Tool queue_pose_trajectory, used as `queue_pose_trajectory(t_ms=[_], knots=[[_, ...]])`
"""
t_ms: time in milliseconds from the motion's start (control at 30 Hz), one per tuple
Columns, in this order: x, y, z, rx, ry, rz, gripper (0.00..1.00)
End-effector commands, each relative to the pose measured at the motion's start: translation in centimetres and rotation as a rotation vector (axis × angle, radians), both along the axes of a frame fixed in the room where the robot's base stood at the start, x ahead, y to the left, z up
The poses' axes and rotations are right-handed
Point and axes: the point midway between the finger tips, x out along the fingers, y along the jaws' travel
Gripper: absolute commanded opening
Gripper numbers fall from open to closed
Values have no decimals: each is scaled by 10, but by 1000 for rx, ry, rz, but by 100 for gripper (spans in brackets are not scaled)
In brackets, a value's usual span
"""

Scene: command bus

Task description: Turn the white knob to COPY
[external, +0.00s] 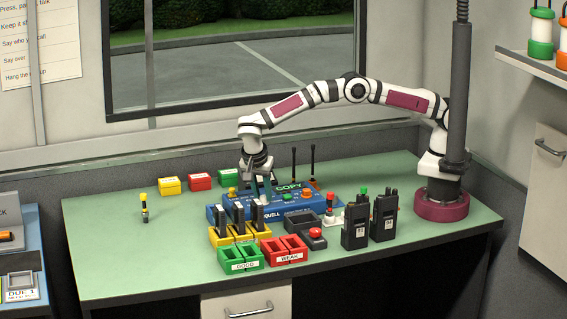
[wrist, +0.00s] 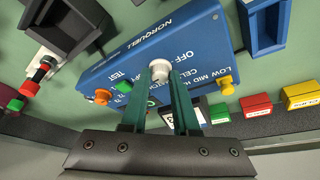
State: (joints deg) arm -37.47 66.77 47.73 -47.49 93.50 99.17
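The white knob (wrist: 160,70) sits on the sloped face of a blue tester box (wrist: 195,35), with "OFF", "CELL" and "TEST" printed around it. My gripper (wrist: 161,76) points down at the box, with its two dark green fingers apart and their tips at either side of the knob. I cannot tell whether the fingers touch the knob.
Yellow (external: 222,237), green (external: 240,257) and red (external: 284,250) trays stand in front of the box. Two black radios (external: 370,222) stand to the right. Small yellow, red and green boxes (external: 200,181) line the back. The bench's left side is mostly clear.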

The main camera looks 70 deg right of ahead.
Motion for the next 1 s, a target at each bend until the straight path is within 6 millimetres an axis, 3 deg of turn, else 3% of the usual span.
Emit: queue_pose_trajectory(t_ms=[33, 167, 467, 800, 1000], knots=[[-1, 1, -1, 0, 3, 2, 37], [-1, 0, -1, 0, 2, 1, 58], [0, 2, 4, 0, -1, 1, 58], [-3, 27, 63, 0, -1, 2, 58], [-4, 29, 69, 0, 2, 1, 58]])
